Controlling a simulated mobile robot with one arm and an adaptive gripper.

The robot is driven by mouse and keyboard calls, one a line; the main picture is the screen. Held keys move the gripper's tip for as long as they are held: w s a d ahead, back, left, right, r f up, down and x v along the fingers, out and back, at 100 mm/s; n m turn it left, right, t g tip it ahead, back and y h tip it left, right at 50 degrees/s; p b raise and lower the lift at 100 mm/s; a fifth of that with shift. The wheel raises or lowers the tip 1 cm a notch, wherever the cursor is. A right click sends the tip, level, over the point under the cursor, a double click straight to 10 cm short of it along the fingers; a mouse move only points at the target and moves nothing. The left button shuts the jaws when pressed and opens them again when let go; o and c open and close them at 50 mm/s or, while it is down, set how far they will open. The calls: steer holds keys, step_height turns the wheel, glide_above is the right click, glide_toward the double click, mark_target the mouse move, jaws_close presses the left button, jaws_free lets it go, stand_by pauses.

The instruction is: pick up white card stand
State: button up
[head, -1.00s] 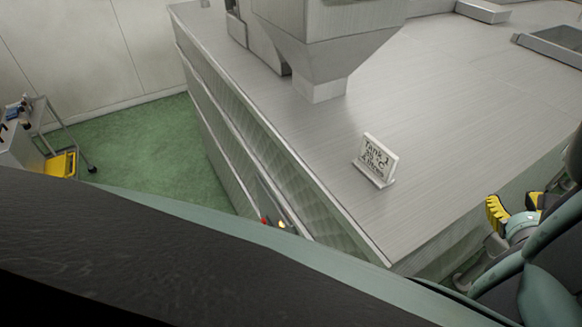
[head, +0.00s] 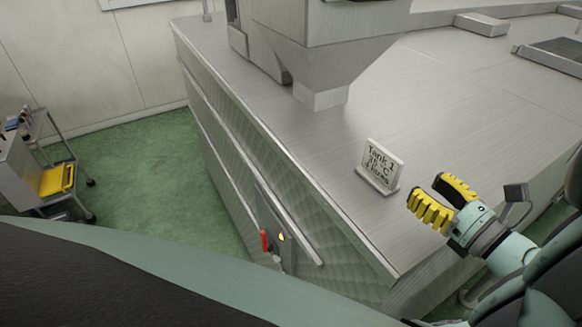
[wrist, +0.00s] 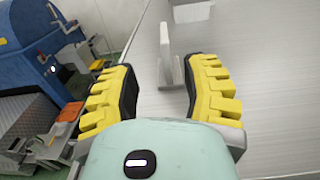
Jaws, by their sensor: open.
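The white card stand (head: 382,166) stands upright on the steel worktop, near its front edge. Its card reads "Tank 1" with more lines below. My gripper (head: 430,190), with yellow ribbed fingers, is open and empty just to the right of the stand, apart from it in the head view. In the wrist view the stand (wrist: 167,68) appears nearly edge-on, ahead and between the two open fingers (wrist: 162,82). I cannot tell the exact gap to it.
The steel worktop (head: 440,110) is clear around the stand. A steel hopper (head: 325,55) stands behind it. A low tray (head: 555,52) lies at the far right. A red handle (head: 265,240) is on the cabinet side. A trolley with a yellow bin (head: 58,179) stands left.

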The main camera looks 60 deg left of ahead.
mark_target(401, 166)
steer(key=a+p, duration=0.2)
steer(key=a, duration=0.3)
steer(key=shift+a+r, duration=0.15)
steer(key=shift+a, duration=0.15)
steer(key=shift+w+a+p, duration=0.15)
steer(key=shift+a+p, duration=0.25)
steer(key=shift+a, duration=0.2)
steer(key=shift+w+a+p, duration=0.15)
steer(key=shift+a+p, duration=0.35)
steer(key=shift+p, duration=0.1)
steer(key=a+p, duration=0.2)
steer(key=shift+w+a+f, duration=0.2)
steer(key=shift+w+a, duration=0.1)
steer(key=shift+a, duration=0.1)
steer(key=shift+a+f+p, duration=0.1)
steer(key=shift+a+p, duration=0.3)
steer(key=shift+a, duration=0.15)
steer(key=shift+f, duration=0.1)
steer(key=shift+o, duration=0.4)
steer(key=shift+w, duration=0.1)
jaws_close()
